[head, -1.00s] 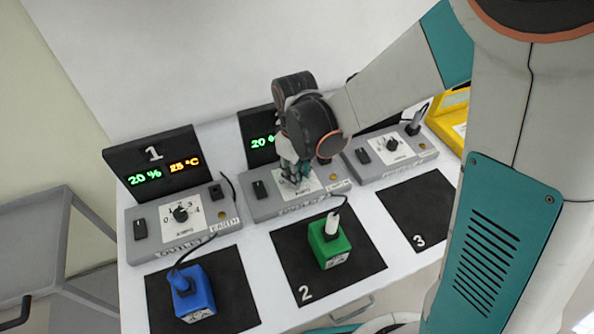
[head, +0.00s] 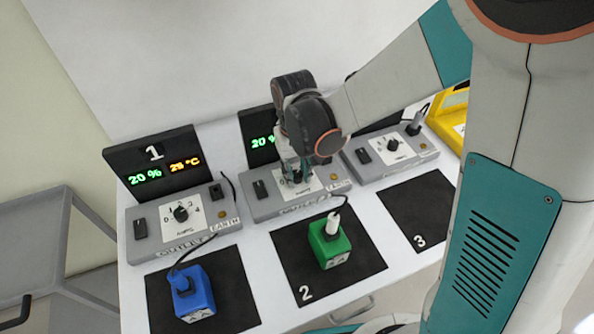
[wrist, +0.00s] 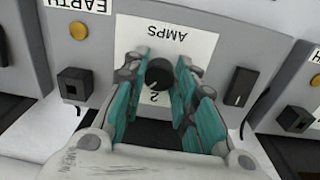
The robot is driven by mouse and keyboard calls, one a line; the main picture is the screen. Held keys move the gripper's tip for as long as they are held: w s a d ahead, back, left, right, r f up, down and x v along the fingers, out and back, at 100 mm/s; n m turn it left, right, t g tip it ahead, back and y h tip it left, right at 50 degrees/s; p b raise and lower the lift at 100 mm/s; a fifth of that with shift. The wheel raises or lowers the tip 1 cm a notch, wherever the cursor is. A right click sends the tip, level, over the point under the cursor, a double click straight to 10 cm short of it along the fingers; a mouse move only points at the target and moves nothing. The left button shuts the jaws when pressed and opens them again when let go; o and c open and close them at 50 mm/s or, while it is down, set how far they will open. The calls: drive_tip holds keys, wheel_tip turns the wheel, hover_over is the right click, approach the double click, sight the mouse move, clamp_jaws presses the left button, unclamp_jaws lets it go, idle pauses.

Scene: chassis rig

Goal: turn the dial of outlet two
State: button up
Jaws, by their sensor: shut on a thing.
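The outlet two unit (head: 262,207) is a grey box in the middle of the row, with a black switch (head: 260,189) at its left. Its black dial (wrist: 159,74) sits on a white AMPS plate (wrist: 185,42) in the wrist view. My gripper (head: 297,178) reaches down over this plate in the head view. In the wrist view its teal fingers (wrist: 158,88) stand on either side of the dial, shut on it. The digit 2 shows below the dial; the other digits are hidden by the fingers.
The outlet one unit (head: 145,250) stands to the left and the outlet three unit (head: 375,173) to the right. A green block (head: 328,245) with a plug stands on mat 2 (head: 295,245). A blue block (head: 193,297) stands on mat 1 (head: 245,310). Mat 3 (head: 405,205) is bare.

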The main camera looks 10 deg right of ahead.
idle(0.3)
drive_tip(key=o, duration=1.1)
drive_tip(key=shift+c, duration=0.2)
